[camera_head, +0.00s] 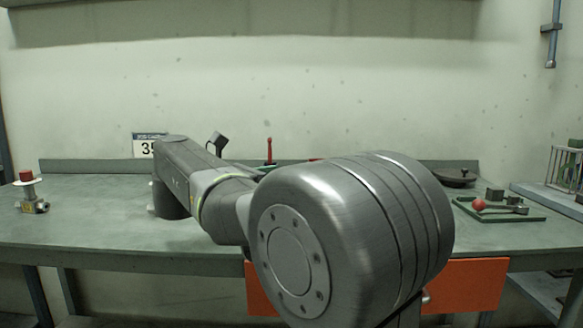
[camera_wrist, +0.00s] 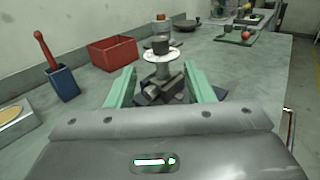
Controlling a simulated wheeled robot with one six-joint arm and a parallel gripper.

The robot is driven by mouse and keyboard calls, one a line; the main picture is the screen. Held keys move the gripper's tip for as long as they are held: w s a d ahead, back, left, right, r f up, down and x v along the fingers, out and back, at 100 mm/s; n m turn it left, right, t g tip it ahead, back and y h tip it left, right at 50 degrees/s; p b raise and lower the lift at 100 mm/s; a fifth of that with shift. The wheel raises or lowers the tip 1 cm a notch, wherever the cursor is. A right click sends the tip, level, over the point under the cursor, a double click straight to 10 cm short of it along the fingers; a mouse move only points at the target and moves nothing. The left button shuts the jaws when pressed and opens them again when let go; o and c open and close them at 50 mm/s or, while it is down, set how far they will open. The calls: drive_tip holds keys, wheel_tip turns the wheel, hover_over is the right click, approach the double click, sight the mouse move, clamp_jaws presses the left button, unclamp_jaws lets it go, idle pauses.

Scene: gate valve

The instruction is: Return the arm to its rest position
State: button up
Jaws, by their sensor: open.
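In the wrist view my gripper (camera_wrist: 160,76) has its two green fingers apart, with nothing clearly held. Between and just beyond the fingers stands a valve-like thing (camera_wrist: 161,55) with a pale round disc, a dark block on top and a dark body below. Whether the fingers touch it cannot be told. In the head view my arm (camera_head: 345,230) stretches across the middle and its large grey joint fills the foreground. My gripper is hidden there. A small metal valve (camera_head: 33,200) with a red cap stands at the left of the workbench (camera_head: 90,225).
A red bin (camera_wrist: 113,53) and a blue holder (camera_wrist: 62,84) with a red-handled tool stand left of my gripper. A green tray (camera_head: 498,209) with a red ball lies at the right. An orange drawer front (camera_head: 478,285) is below the bench. A wire rack (camera_head: 565,168) stands far right.

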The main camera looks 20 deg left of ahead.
drive_tip(key=shift+s+a, duration=0.4)
drive_tip(key=shift+s, duration=0.2)
drive_tip(key=b+x, duration=0.3)
drive_tip(key=x, duration=1.1)
drive_tip(key=shift+s+a, duration=0.1)
